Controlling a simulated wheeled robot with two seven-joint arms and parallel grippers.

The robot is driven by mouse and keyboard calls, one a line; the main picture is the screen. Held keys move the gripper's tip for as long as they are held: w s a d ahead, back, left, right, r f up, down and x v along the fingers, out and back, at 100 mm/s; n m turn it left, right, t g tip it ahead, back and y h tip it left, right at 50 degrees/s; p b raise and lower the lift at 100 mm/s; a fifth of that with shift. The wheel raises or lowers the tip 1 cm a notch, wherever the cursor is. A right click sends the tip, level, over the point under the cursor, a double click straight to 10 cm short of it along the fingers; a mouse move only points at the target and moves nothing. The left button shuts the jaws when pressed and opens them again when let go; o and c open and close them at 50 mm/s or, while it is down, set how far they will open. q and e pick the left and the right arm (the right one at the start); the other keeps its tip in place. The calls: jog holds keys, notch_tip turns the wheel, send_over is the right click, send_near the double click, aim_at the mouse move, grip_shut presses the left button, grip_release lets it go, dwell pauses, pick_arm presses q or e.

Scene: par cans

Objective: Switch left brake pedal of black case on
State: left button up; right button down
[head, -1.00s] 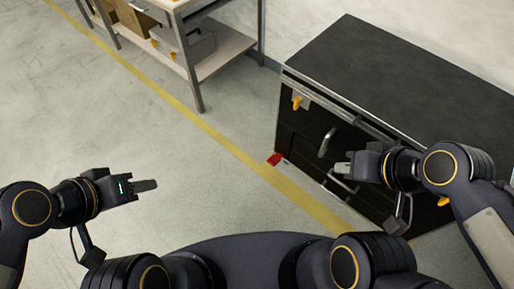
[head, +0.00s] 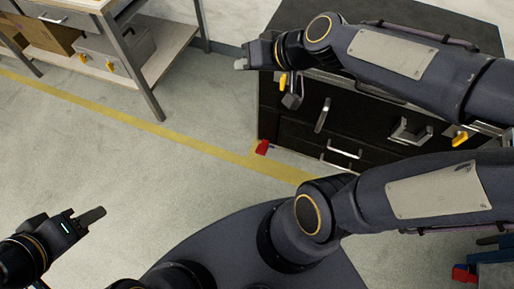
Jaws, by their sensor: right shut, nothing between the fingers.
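The black case (head: 290,135) is a dark cabinet standing at the right. A small red pedal (head: 263,147) sticks out near the floor at its left front corner; whether it is on or off I cannot tell. My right gripper (head: 240,64) is shut and empty, above and left of the case's left front edge, apart from the pedal. My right arm hides much of the case's top and upper front. My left gripper (head: 92,216) is at the lower left over open floor, far from the case. Its fingers are seen edge-on, so its opening is unclear.
The case's front has metal handles (head: 322,115) and a yellow latch (head: 283,82) at its left. A workbench (head: 150,85) with a lower shelf stands at the upper left. A blue and red object (head: 490,270) is at the lower right. Floor around the yellow line is clear.

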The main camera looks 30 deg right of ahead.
jog(key=w+d+f+m+h+b, duration=0.1)
jog(key=w+d+f+b, duration=0.25)
jog(key=w+f, duration=0.35)
jog(key=w+d+f+m+t+h+b, duration=0.1)
jog(key=w+d+f+m+h+b, duration=0.1)
jog(key=w+f+b, duration=0.45)
jog(key=w+d+f+m+h+b, duration=0.1)
jog(key=w+d+f+b, duration=0.1)
jog(key=w+f, duration=0.5)
jog(key=s+d+f+m+g+h+b, duration=0.1)
jog(key=d+f+g+b, duration=0.15)
jog(key=f, duration=0.85)
jog(key=d+f+m+g+h+b, duration=0.1)
jog(key=d+f+m+h+b, duration=0.2)
jog(key=f, duration=0.7)
jog(key=s+f+g+b, duration=0.2)
jog(key=s+f, duration=0.1)
jog(key=f, duration=0.5)
jog(key=s+f+g+y+b, duration=0.1)
jog(key=s+f+g+b, duration=0.2)
jog(key=f, duration=0.6)
jog(key=shift+a+f, duration=0.3)
jog(key=shift+a, duration=0.05)
jog(key=shift+f, duration=0.1)
